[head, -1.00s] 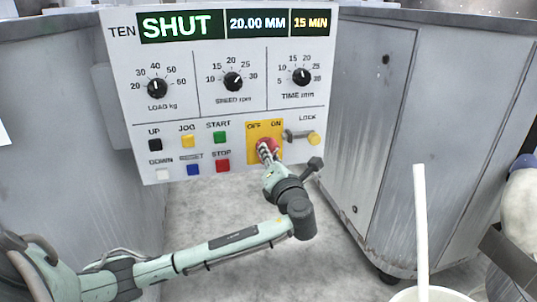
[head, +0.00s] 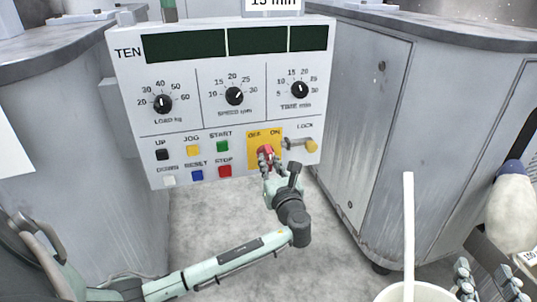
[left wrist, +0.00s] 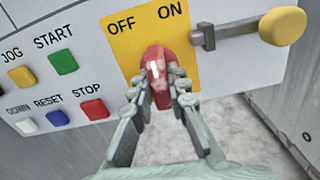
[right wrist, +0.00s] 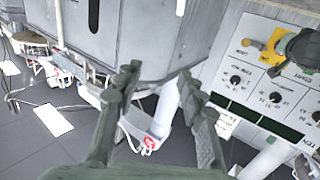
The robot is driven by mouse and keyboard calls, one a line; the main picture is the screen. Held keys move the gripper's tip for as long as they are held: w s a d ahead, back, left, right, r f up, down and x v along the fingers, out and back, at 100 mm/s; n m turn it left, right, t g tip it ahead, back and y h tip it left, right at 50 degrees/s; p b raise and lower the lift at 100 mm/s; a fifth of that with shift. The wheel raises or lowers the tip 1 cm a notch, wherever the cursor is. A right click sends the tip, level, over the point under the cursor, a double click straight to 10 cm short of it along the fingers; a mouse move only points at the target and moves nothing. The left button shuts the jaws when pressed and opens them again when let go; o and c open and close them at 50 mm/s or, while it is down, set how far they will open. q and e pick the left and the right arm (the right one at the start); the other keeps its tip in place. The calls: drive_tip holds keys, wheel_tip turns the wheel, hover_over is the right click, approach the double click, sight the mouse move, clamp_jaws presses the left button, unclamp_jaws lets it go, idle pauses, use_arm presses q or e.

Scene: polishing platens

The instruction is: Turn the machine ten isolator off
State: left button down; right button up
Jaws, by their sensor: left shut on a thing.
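The machine ten panel (head: 185,125) faces me, and its display windows (head: 185,46) are dark. The isolator's red handle (left wrist: 155,70) sits on a yellow plate (left wrist: 120,48) marked OFF and ON; it also shows in the head view (head: 265,152). In the left wrist view the handle stands roughly upright, its top between the two words. My left gripper (left wrist: 160,98) is shut on the handle, one finger on each side. My right gripper (head: 487,285) is at the lower right of the head view. In the right wrist view its fingers (right wrist: 160,85) are apart, with nothing held between them.
A grey bar with a yellow knob (head: 311,146) under LOCK sits right beside the plate. Coloured push buttons (head: 222,146) lie to the left. A grey cabinet (head: 375,110) stands to the right. A white container with a white stick (head: 409,230) is at the front.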

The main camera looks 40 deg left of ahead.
use_arm(q)
drive_tip(key=n, duration=0.3)
drive_tip(key=shift+n+p, duration=0.4)
drive_tip(key=shift+n, duration=0.9)
use_arm(e)
drive_tip(key=d+f+g+h, duration=0.2)
drive_tip(key=d+f+g, duration=0.1)
drive_tip(key=f, duration=0.3)
use_arm(q)
drive_tip(key=shift+d+n, duration=0.1)
drive_tip(key=shift+n, duration=1)
drive_tip(key=shift+n+b, duration=0.35)
drive_tip(key=shift+n, duration=0.75)
use_arm(e)
drive_tip(key=shift+a+r+t+y, duration=0.2)
drive_tip(key=shift+a+r+t, duration=0.1)
drive_tip(key=shift+r, duration=0.3)
drive_tip(key=shift+a+r+t+y, duration=0.2)
drive_tip(key=shift+a+r+t, duration=0.1)
drive_tip(key=shift+r, duration=0.25)
drive_tip(key=shift+a+r+t+y, duration=0.2)
drive_tip(key=shift+a+r+t, duration=0.1)
drive_tip(key=shift+r, duration=0.3)
use_arm(q)
drive_tip(key=c, duration=1.5)
unclamp_jaws()
